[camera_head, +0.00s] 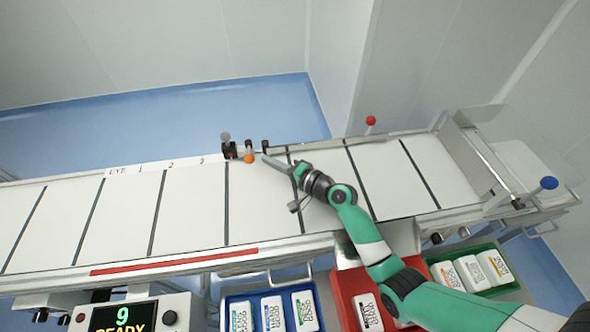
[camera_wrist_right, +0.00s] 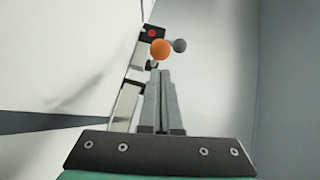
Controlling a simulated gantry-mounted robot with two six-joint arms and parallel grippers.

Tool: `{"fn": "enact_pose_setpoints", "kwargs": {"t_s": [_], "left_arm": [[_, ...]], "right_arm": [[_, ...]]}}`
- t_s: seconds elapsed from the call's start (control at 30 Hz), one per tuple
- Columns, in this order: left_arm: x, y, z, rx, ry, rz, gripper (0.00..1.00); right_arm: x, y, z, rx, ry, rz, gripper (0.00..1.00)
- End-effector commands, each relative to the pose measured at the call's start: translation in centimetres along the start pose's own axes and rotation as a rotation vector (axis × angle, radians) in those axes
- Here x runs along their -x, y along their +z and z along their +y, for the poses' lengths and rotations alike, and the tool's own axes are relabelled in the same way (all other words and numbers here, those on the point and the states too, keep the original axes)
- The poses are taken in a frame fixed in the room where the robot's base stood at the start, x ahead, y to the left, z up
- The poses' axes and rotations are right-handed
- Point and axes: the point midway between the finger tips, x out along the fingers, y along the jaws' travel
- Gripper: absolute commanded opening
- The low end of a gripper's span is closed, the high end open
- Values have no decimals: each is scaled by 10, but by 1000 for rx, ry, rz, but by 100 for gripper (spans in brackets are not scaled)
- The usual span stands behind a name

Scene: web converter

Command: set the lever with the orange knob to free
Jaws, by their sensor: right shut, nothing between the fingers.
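The orange knob (camera_head: 249,158) of the lever sits at the far edge of the white web, beside a dark bracket. The knob also shows in the right wrist view (camera_wrist_right: 160,49), straight beyond my fingertips. My right gripper (camera_head: 266,158) is shut and empty, its tips just to the right of the knob and close to it. In the right wrist view the shut fingers (camera_wrist_right: 165,75) point at the knob; I cannot tell whether they touch it. The lever's arm is mostly hidden behind the knob. My left gripper is not in view.
A grey knob (camera_head: 225,137) stands just left of the orange one. A red knob (camera_head: 370,120) and a blue knob (camera_head: 549,183) are farther right. Blue (camera_head: 229,300), red (camera_head: 343,292) and green (camera_head: 513,283) bins with white packs stand along the near side. A display (camera_head: 122,318) reads 9 READY.

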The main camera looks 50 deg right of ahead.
Motion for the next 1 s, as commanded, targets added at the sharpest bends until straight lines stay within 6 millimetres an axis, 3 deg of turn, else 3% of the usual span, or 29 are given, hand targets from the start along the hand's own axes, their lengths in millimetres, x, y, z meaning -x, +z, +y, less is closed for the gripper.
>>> {"fn": "enact_pose_setpoints", "kwargs": {"t_s": [0.3, 0.43, 0.6, 1.0], "left_arm": [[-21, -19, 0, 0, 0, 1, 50], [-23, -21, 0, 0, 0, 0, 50], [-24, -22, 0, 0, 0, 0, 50], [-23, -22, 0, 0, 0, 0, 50]], "right_arm": [[75, 10, -6, -1, 1, -5, 0], [95, 14, -4, -1, 1, -5, 0], [104, 16, -4, 0, 0, -5, 0], [102, 22, -5, 2, -3, -18, 0]]}}
